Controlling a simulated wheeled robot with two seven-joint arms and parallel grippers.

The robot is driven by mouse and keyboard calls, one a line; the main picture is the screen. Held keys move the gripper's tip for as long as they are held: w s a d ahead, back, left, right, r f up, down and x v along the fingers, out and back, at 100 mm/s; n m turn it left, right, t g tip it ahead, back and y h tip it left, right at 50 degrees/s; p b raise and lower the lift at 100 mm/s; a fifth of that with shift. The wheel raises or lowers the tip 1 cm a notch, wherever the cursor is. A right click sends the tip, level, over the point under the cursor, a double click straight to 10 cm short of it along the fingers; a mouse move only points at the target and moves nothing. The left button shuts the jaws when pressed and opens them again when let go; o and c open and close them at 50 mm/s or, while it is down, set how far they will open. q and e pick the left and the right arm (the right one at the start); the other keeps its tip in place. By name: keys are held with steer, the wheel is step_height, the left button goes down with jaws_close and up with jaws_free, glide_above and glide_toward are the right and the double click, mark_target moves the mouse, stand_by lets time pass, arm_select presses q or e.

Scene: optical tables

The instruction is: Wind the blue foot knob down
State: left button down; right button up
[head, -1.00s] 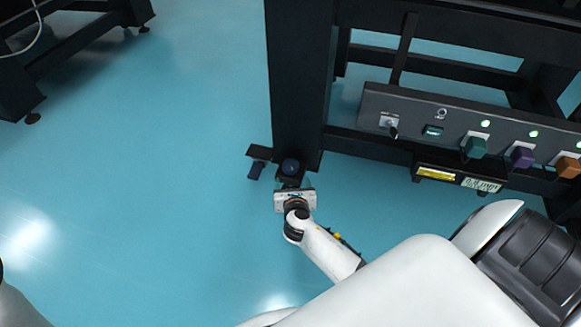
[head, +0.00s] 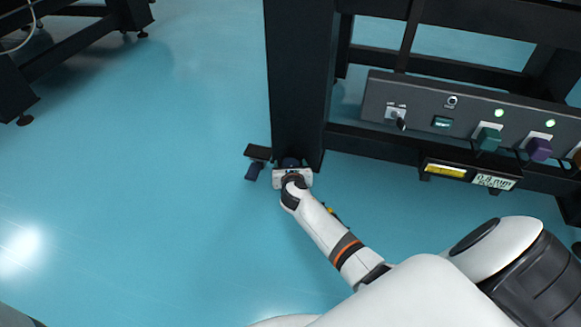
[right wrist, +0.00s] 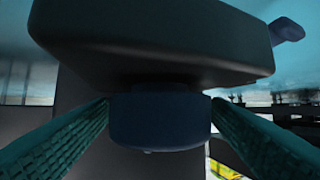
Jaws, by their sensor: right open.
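The blue foot knob (head: 290,162) is a dark blue piece at the foot of the black table leg (head: 299,90). In the head view my right gripper (head: 292,175) is close in front of it and hides most of it. In the right wrist view the dark blue knob (right wrist: 160,120) is between the two teal ribbed fingers of my right gripper (right wrist: 158,105), just below a dark block (right wrist: 150,45). The fingers are open, one on each side, with at most narrow gaps to the knob. My left gripper is out of view.
A small black bracket (head: 258,152) with another dark blue piece (head: 254,171) is just left of the leg. A control panel (head: 425,105) with coloured knobs and a small display (head: 492,181) are at the right. The floor (head: 140,220) to the left is clear.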

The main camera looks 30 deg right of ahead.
steer(key=c, duration=1)
steer(key=shift+a+r+m+g+h, duration=0.1)
steer(key=shift+m+g+h, duration=0.5)
steer(key=shift+m+h, duration=0.3)
steer(key=shift+m+g+h+p, duration=0.35)
steer(key=shift+m+g+h, duration=0.55)
steer(key=shift+m, duration=0.2)
steer(key=o, duration=1)
